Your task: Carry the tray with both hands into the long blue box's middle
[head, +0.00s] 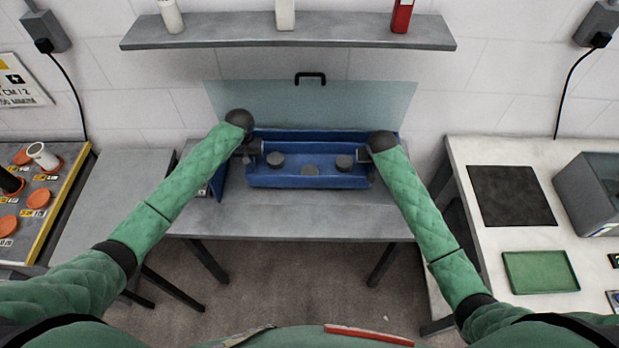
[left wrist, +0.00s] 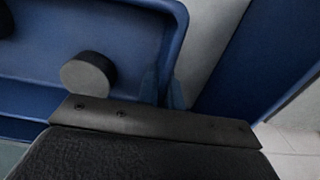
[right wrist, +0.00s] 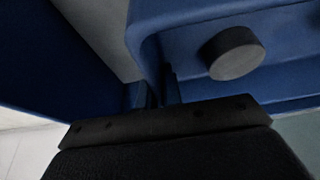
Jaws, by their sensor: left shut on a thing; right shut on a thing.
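The blue tray (head: 310,181) carries three dark grey round pieces and looks about level. My left gripper (head: 259,150) is shut on the tray's left end, and my right gripper (head: 365,157) is shut on its right end. The long blue box (head: 217,182) shows behind the tray and past its left end; the tray hides most of it. In the left wrist view the tray's end (left wrist: 172,45) is apart from a blue wall (left wrist: 262,55). The right wrist view likewise shows a gap between tray (right wrist: 145,22) and blue wall (right wrist: 60,60). The tray's height over the box floor is unclear.
A clear panel (head: 250,100) with a black handle stands upright behind the box. The grey table (head: 300,222) is bare in front. A shelf (head: 290,32) with bottles hangs above. Side tables hold orange discs at left and a green tray (head: 540,272) at right.

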